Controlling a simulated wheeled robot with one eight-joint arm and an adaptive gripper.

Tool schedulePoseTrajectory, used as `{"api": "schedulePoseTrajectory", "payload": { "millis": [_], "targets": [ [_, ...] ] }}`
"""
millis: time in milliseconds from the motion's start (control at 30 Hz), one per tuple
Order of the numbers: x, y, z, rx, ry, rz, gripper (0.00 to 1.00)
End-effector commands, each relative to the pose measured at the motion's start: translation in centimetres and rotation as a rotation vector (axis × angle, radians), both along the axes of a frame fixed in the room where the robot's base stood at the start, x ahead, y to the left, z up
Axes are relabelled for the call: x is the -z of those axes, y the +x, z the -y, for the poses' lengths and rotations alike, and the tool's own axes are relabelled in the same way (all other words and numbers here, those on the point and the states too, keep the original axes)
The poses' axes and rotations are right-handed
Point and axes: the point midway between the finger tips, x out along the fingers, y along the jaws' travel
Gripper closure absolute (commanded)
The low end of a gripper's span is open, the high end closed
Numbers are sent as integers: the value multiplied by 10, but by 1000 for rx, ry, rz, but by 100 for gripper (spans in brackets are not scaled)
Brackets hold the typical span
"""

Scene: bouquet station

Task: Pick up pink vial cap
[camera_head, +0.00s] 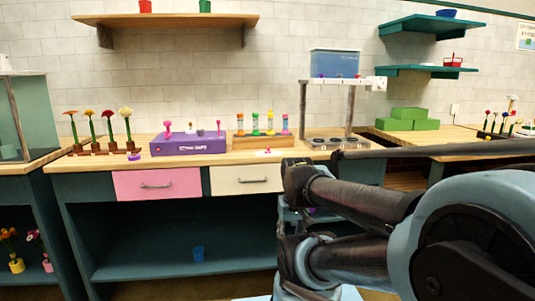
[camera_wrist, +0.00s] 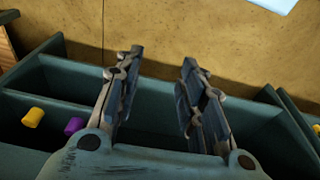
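My gripper (camera_wrist: 158,62) is open and empty in the wrist view, its two fingers apart over a teal divided bin (camera_wrist: 75,72). In the head view my arm covers the right foreground and the gripper's fingers cannot be made out. A small pink piece (camera_head: 267,151) lies on a white patch on the wooden counter, in front of the vial rack (camera_head: 263,142); it is too small to tell if it is the pink vial cap. The rack holds several colourful upright vials (camera_head: 255,123). No pink cap shows in the wrist view.
The bin holds a yellow cylinder (camera_wrist: 33,117) and a purple one (camera_wrist: 74,126). A purple box (camera_head: 188,145) with pink pieces on top, a flower rack (camera_head: 100,150) and a metal stand (camera_head: 337,142) line the counter. A purple disc (camera_head: 134,157) lies near its front edge.

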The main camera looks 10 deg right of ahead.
Motion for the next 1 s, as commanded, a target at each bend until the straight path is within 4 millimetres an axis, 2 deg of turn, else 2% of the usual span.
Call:
{"api": "schedulePoseTrajectory", "payload": {
  "millis": [200,267,367,567,800,1000],
  "targets": [
    [-2,-2,0,-1,0,3,64],
    [-9,-6,0,-5,1,12,64],
    [-24,4,-1,-28,6,12,64],
    [-86,52,-5,-134,25,19,64],
    [-165,127,-4,-288,51,39,64],
    [-223,193,3,-413,69,68,64]
  ]
}}
